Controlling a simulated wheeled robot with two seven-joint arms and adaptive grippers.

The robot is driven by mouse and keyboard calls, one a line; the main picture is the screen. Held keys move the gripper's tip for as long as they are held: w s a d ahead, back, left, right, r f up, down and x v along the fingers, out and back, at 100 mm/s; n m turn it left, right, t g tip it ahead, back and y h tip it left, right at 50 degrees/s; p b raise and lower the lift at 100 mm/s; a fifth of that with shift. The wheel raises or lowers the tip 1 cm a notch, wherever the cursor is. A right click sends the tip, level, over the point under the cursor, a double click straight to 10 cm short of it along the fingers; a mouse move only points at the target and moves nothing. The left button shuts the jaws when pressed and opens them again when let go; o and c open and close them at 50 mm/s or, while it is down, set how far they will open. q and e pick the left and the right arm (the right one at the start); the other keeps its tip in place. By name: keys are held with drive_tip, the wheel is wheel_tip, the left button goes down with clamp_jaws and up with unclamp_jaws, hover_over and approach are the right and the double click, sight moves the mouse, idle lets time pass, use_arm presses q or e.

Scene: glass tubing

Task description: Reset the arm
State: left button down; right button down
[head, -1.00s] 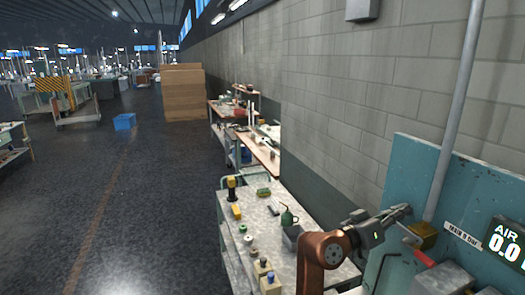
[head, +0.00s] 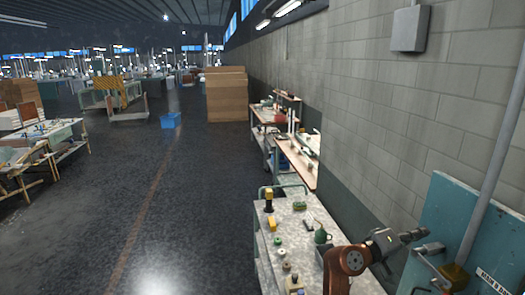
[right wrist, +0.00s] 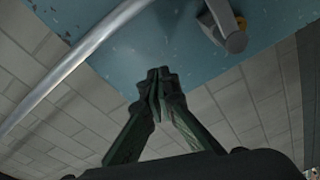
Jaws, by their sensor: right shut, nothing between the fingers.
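My right gripper (head: 424,234) is raised at the lower right of the head view, beside the teal panel (head: 447,204). Its orange-brown arm joint shows below and to the left. In the right wrist view its two dark fingers (right wrist: 158,75) meet at the tips with nothing between them. The teal panel (right wrist: 180,50) and the wall lie beyond the fingers. My left gripper is not in view.
A cart (head: 291,226) with small tools and a green oil can (head: 321,236) stands below. A grey pipe (head: 499,140) runs up the block wall (head: 400,110). A brass-coloured fitting (head: 455,277) is near the gripper. Open floor lies left.

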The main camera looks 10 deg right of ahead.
drive_tip(key=w+n+p, duration=0.3)
drive_tip(key=n+p, duration=0.1)
drive_tip(key=shift+w+a+f+y+p, duration=0.1)
drive_tip(key=shift+w+y+p, duration=0.1)
drive_tip(key=shift+y+p, duration=0.1)
